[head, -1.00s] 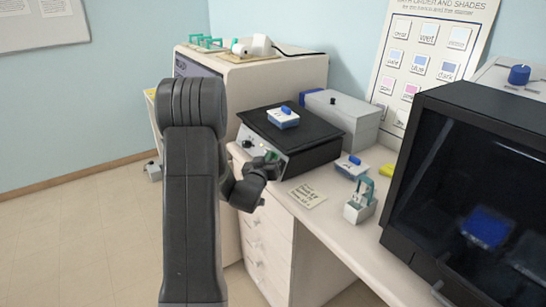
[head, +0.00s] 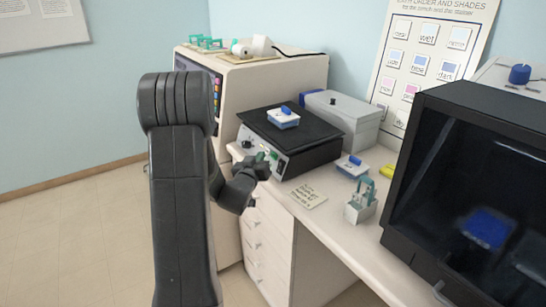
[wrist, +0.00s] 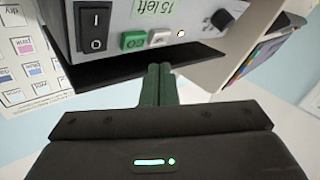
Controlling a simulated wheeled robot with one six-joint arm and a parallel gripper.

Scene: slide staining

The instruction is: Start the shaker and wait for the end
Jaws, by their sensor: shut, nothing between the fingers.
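The shaker (head: 325,157) stands on the bench with a flat black top; a blue-lidded white box (head: 283,119) sits on it. In the wrist view its pale front panel (wrist: 215,30) appears turned over, with a black rocker switch (wrist: 95,27), a green GO button (wrist: 133,40), a white button (wrist: 160,37), a small lit lamp (wrist: 181,34) and a black knob (wrist: 222,19). Upside-down text there reads "15 left". My gripper (wrist: 159,68) has its green fingers together and empty, tips just short of the panel near the buttons; it also shows in the head view (head: 267,156).
A grey box (head: 341,118) stands behind the shaker. A dark-fronted cabinet (head: 465,190) fills the right side.

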